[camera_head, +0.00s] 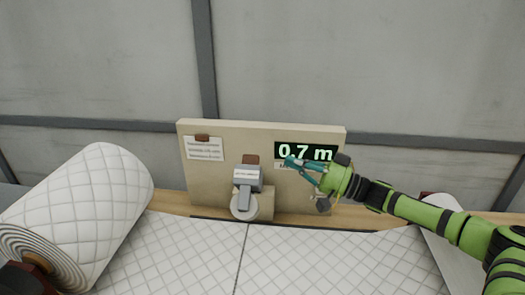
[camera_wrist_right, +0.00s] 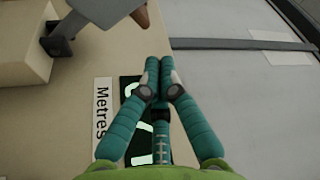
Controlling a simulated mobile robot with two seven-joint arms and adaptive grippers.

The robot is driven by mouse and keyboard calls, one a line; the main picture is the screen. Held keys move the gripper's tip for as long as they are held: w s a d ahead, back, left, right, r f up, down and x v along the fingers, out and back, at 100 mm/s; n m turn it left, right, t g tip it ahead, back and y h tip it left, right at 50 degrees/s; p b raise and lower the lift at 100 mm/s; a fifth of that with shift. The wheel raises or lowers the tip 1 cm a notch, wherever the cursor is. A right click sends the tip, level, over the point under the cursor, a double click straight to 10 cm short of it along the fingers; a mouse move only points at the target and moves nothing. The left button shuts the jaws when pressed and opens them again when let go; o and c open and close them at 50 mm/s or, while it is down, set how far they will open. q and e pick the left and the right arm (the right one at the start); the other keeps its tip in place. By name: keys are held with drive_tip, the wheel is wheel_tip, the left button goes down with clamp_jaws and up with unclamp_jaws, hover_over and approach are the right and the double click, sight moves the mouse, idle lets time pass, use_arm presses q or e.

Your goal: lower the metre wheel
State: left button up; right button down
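The metre wheel (camera_head: 244,208) is a pale disc at the lower end of a grey arm (camera_head: 246,181) with a brown tab on top. It is mounted on the front of a beige panel, at the edge of the quilted wadding. I cannot tell whether it touches the wadding. My right gripper (camera_head: 289,162) is right of the wheel arm, apart from it, in front of the display. In the right wrist view its teal fingertips (camera_wrist_right: 158,75) are together with nothing between them. The grey arm (camera_wrist_right: 105,10) with its brown tab shows at the top there. My left gripper is out of view.
The beige panel (camera_head: 225,140) carries a notice (camera_head: 204,150) and a display (camera_head: 318,151) reading 0.7 m. A big wadding roll (camera_head: 90,200) lies at left. Flat wadding (camera_head: 320,260) covers the front, with a dark line across it. A grey wall stands behind.

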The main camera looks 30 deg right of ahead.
drive_tip(key=p+x, duration=0.2)
drive_tip(key=x, duration=0.6)
drive_tip(key=shift+d+r, duration=0.1)
drive_tip(key=shift+d, duration=0.05)
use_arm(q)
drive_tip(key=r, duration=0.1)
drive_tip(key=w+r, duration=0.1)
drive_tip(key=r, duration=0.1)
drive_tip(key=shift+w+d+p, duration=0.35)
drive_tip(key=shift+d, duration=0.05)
use_arm(e)
drive_tip(key=shift+w+a, duration=0.35)
drive_tip(key=shift+w, duration=0.2)
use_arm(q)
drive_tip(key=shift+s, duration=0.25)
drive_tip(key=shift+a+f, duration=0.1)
